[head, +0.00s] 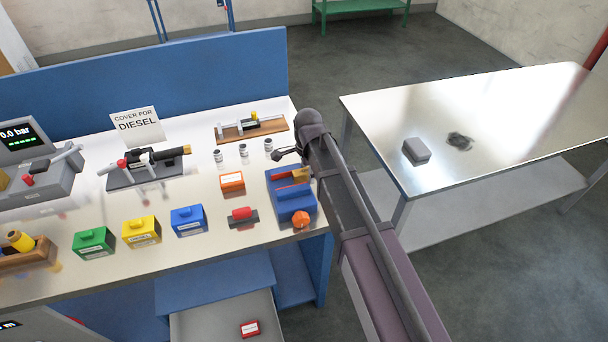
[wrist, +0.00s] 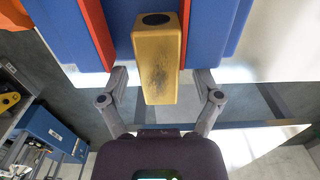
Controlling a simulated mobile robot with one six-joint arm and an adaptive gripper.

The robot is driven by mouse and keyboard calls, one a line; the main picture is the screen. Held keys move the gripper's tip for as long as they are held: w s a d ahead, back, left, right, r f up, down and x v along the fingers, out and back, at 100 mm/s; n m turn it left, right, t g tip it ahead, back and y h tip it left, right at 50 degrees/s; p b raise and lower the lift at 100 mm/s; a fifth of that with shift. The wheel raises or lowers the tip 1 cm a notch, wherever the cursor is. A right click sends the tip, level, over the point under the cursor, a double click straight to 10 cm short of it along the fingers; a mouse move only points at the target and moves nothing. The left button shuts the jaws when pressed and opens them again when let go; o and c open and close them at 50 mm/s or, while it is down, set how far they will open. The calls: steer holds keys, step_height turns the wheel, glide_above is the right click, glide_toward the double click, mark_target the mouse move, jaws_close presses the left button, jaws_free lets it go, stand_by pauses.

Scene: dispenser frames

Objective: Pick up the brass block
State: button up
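The brass block (head: 301,175) sits at the blue fixture (head: 292,207) on the right end of the white bench, partly hidden by my arm. In the wrist view the brass block (wrist: 158,60) is a worn yellow bar with a dark round spot on its end, standing out from the blue fixture (wrist: 215,35) between red strips. My gripper (wrist: 160,80) has one finger on each side of the block, with a gap visible on both sides. It is open and holds nothing. In the head view my gripper (head: 287,154) is beside the fixture; its fingertips are hard to make out.
An orange knob (head: 301,219) is at the fixture's front. An orange box (head: 232,181), a red-and-black piece (head: 242,216) and small cylinders (head: 243,151) stand to the left. A metal table (head: 500,120) with a grey box (head: 416,151) is at right.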

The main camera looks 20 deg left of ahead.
jaws_close()
steer(key=shift+r, duration=0.15)
step_height(320, 180, up, 3)
steer(key=p, duration=0.3)
steer(key=shift+f, duration=0.2)
steer(key=s+d+r+p, duration=0.2)
steer(key=s+d, duration=0.7)
steer(key=s, duration=0.4)
steer(key=shift+d, duration=0.1)
